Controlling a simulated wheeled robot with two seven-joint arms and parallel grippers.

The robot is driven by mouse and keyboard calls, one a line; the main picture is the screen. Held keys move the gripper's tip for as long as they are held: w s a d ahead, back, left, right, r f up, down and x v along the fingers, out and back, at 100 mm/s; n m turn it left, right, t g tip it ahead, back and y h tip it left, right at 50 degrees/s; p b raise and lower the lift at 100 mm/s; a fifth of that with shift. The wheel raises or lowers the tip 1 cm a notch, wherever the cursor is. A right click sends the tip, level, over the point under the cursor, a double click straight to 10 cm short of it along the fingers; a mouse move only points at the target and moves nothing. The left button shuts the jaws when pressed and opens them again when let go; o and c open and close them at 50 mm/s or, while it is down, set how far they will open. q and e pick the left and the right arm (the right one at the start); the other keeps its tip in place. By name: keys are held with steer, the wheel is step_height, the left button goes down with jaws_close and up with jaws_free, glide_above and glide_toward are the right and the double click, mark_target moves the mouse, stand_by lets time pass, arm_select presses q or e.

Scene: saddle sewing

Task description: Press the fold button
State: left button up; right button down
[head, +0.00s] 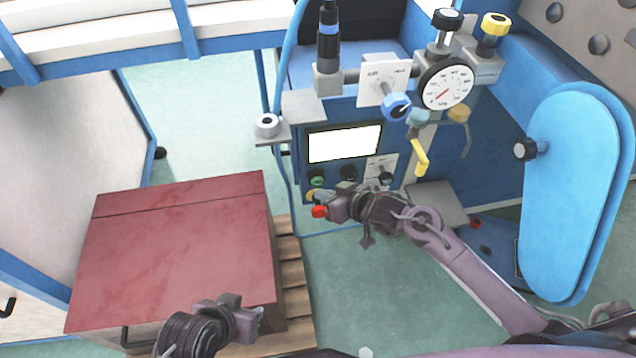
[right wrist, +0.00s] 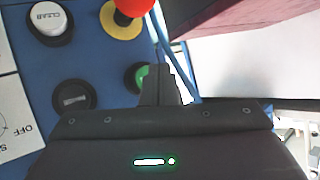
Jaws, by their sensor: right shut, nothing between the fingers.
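The blue control panel (head: 338,187) carries the buttons, but I can read no "fold" label. A green button (head: 317,180) sits under the screen; the right wrist view shows it (right wrist: 131,76) partly hidden behind my fingers. A black knob (right wrist: 73,97) and a white button marked CLEAR (right wrist: 49,19) are beside it. A red knob on a yellow base (right wrist: 125,20) is close by. My right gripper (head: 325,198) is shut and empty, its tips (right wrist: 158,68) close to the green button; I cannot tell whether they touch. My left gripper (head: 259,316) is over the red box's front corner, its jaws unclear.
A white screen (head: 344,144) is above the buttons. A dial gauge (head: 445,84) and a yellow handle (head: 420,158) stand at the upper right. A red box (head: 180,240) is on a wooden pallet (head: 293,272). Open green floor (head: 360,290) lies below the panel.

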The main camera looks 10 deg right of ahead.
steer(key=shift+w, duration=0.1)
stand_by(0.5)
steer(key=shift+w, duration=0.35)
steer(key=shift+w, duration=0.55)
stand_by(0.8)
steer(key=shift+s+r+p, duration=0.1)
steer(key=shift+p, duration=0.25)
steer(key=shift+s+p, duration=0.7)
steer(key=shift+s, duration=0.2)
